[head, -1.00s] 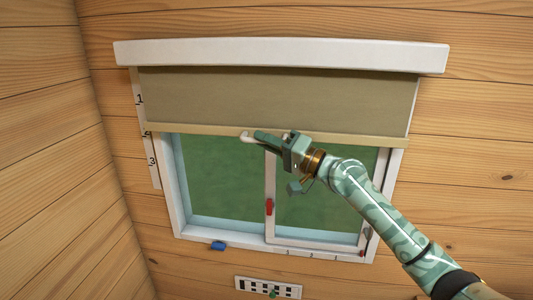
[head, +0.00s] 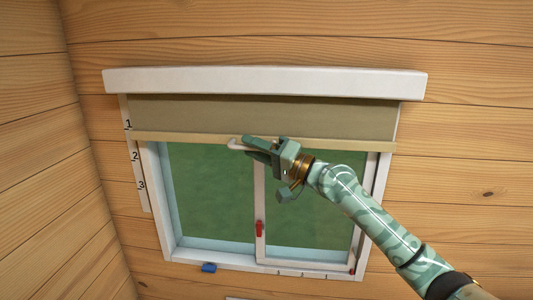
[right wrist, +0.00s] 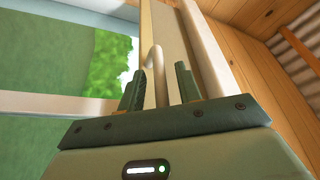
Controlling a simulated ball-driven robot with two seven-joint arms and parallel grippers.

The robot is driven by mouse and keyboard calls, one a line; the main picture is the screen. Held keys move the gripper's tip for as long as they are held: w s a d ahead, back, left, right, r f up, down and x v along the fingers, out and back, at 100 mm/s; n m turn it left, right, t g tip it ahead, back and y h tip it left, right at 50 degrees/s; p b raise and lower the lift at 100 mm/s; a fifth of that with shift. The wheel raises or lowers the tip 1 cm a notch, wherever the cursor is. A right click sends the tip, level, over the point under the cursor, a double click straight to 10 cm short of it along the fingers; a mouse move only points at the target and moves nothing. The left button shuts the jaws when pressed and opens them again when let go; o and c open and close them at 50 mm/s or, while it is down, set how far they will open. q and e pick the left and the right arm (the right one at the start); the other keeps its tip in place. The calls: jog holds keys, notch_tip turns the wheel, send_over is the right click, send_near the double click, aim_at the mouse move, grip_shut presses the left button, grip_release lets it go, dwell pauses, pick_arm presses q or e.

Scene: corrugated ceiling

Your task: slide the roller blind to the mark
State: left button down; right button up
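The roller blind (head: 260,117) hangs part-way down below a white cover, over the upper part of the window. Its pale bottom bar (head: 180,136) sits between the 1 and the 2 of the numbered strip (head: 140,171) at left, nearer the 1. A pale hooked handle (head: 234,143) sticks out from the bar. My right gripper (head: 247,145) is at the handle. In the right wrist view the handle (right wrist: 158,85) stands between the two fingers, with gaps showing beside it, so the gripper looks open around it. My left gripper is not in view.
The window (head: 215,195) below has a red latch (head: 259,229) on its middle post. A blue piece (head: 208,267) sits at the sill's left, near small marks along the lower frame. Wooden walls lie on both sides; the left wall (head: 45,190) angles close to the strip.

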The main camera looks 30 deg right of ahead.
jog(key=shift+s+d+f, duration=0.2)
jog(key=shift+s+f, duration=0.05)
jog(key=shift+s, duration=0.1)
jog(key=b+v, duration=0.9)
jog(key=v, duration=0.6)
jog(key=shift+s+d+r, duration=0.15)
